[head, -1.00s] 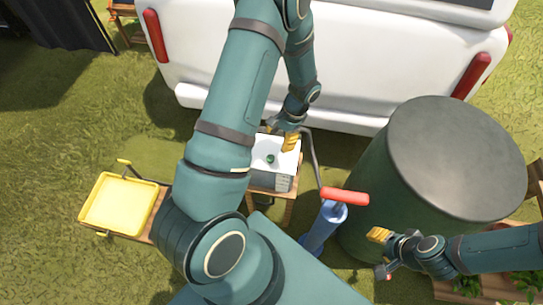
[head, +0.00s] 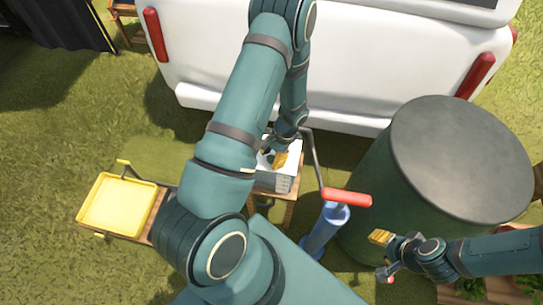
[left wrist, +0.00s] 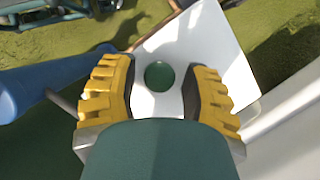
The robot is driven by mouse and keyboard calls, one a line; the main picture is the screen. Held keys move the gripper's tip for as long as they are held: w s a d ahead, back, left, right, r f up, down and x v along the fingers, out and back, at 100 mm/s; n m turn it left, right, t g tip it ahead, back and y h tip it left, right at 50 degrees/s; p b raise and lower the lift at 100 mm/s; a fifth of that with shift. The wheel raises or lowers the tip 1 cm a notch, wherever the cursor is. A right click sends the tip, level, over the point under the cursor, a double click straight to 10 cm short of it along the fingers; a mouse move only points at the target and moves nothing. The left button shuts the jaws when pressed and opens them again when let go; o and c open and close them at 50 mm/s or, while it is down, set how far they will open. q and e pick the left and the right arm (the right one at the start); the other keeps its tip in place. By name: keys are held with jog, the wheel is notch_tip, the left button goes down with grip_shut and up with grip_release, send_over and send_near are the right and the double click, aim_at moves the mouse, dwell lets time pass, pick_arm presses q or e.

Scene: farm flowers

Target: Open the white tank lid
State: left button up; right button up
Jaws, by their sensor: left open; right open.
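The white tank lid (head: 293,150) lies on top of a small grey-sided tank (head: 272,182) on a wooden stand. In the left wrist view the lid (left wrist: 205,42) is a flat white plate with a round dark green knob (left wrist: 159,76) on it. My left gripper (head: 279,160) is over the lid. Its yellow fingers (left wrist: 159,92) are open, one on each side of the knob; I cannot tell whether they touch it. The gripper hides part of the lid in the head view. My right gripper (head: 382,256) is open and empty, in front of the large green barrel.
A blue pump (head: 325,232) with a red handle (head: 346,199) stands right of the tank. The large green barrel (head: 455,160) is further right. A white vehicle (head: 350,70) is behind. A yellow tray (head: 118,204) sits at left, with grass beyond it.

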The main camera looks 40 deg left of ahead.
pick_arm(q)
grip_shut()
